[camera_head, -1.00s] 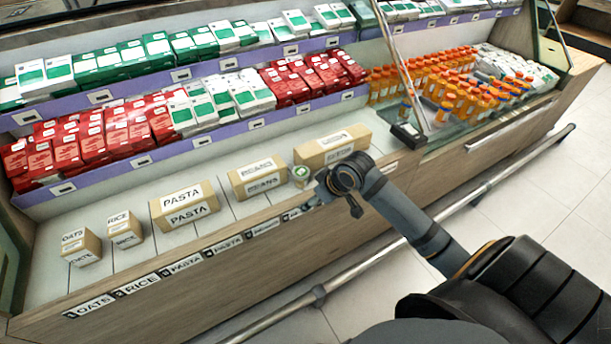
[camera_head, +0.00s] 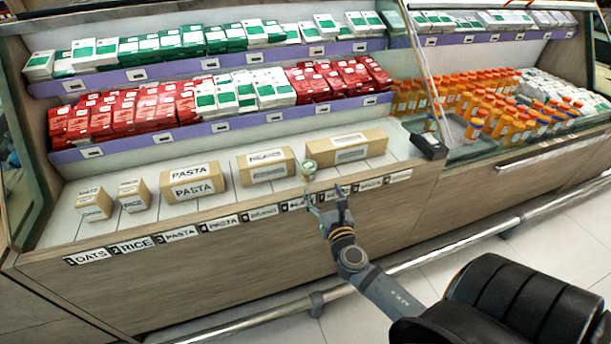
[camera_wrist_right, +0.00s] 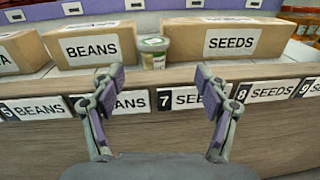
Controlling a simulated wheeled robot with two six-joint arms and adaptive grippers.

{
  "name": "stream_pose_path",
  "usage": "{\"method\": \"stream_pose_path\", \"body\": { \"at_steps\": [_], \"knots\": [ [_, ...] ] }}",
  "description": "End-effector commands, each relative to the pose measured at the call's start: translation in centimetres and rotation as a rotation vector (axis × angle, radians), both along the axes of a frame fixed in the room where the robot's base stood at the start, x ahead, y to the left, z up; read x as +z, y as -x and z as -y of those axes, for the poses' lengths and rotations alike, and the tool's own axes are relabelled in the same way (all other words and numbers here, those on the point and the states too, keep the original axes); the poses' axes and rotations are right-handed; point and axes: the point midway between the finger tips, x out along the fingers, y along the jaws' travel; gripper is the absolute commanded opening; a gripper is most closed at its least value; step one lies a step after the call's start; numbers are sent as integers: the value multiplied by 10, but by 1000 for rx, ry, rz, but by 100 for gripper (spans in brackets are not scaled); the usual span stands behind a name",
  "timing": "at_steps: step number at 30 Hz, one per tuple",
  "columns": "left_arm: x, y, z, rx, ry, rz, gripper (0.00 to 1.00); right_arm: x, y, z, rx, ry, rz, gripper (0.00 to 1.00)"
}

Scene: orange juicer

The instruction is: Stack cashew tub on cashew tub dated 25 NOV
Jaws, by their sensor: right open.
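One small clear tub with a green-marked round lid (camera_head: 309,168) stands upright near the shelf's front edge, between the BEANS box and the SEEDS box. It also shows in the right wrist view (camera_wrist_right: 153,52), left of centre. No date can be read on it, and no second tub can be made out. My right gripper (camera_head: 327,202) is open and empty in front of the shelf edge, its fingers pointing toward the shelf. In the right wrist view the spread fingers (camera_wrist_right: 160,85) frame the shelf edge, with the tub beyond them, apart from both. My left gripper is not in view.
The BEANS box (camera_head: 267,166) and the SEEDS box (camera_head: 347,147) stand close on either side of the tub. The PASTA box (camera_head: 191,185) is further left. A black block (camera_head: 429,146) sits at the shelf's right end. A metal rail (camera_head: 405,263) runs low along the counter.

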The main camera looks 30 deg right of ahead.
Motion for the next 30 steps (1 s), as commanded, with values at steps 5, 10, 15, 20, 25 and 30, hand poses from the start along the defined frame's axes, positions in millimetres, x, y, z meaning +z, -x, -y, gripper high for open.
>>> {"method": "stream_pose_path", "body": {
  "at_steps": [5,10,15,20,25,30],
  "knots": [
    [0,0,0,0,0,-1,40,0,-3,-2,17,55,-9,75],
    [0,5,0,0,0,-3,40,2,-30,6,15,52,-6,75],
    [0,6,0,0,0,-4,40,0,-49,12,14,50,-8,75],
    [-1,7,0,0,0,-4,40,0,-54,13,15,48,-8,75],
    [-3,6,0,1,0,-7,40,-4,-81,16,13,46,-6,75],
    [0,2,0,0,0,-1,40,-4,-101,22,14,47,-8,75]
  ]
}}
